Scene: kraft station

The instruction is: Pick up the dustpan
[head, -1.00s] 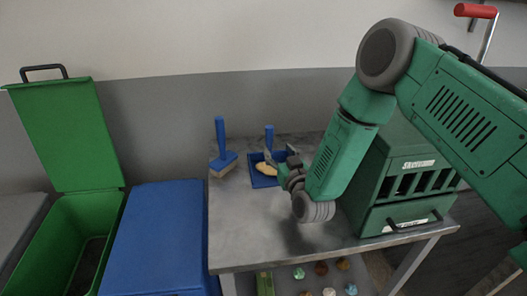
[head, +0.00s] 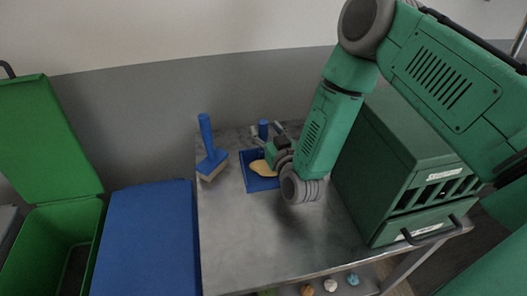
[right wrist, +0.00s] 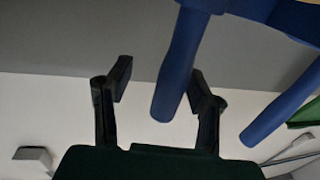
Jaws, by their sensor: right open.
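The blue dustpan (head: 251,182) lies on the metal table, with a yellow item (head: 264,168) in its pan. Its blue handle (head: 263,129) stands upright at the back, and in the right wrist view (right wrist: 183,62) it reaches between my fingers, closer to the right-hand one. My right gripper (head: 276,142) is open beside the handle, and the right wrist view (right wrist: 160,88) shows its two dark fingers apart. Contact with the handle cannot be told. My left gripper is not in view.
A blue-handled brush (head: 209,150) stands left of the dustpan; its handle seems to show in the right wrist view (right wrist: 283,107). A green cabinet (head: 405,160) stands at the table's right. A blue bin (head: 145,240) and an open green bin (head: 50,240) are at the left. The table's front (head: 255,245) is clear.

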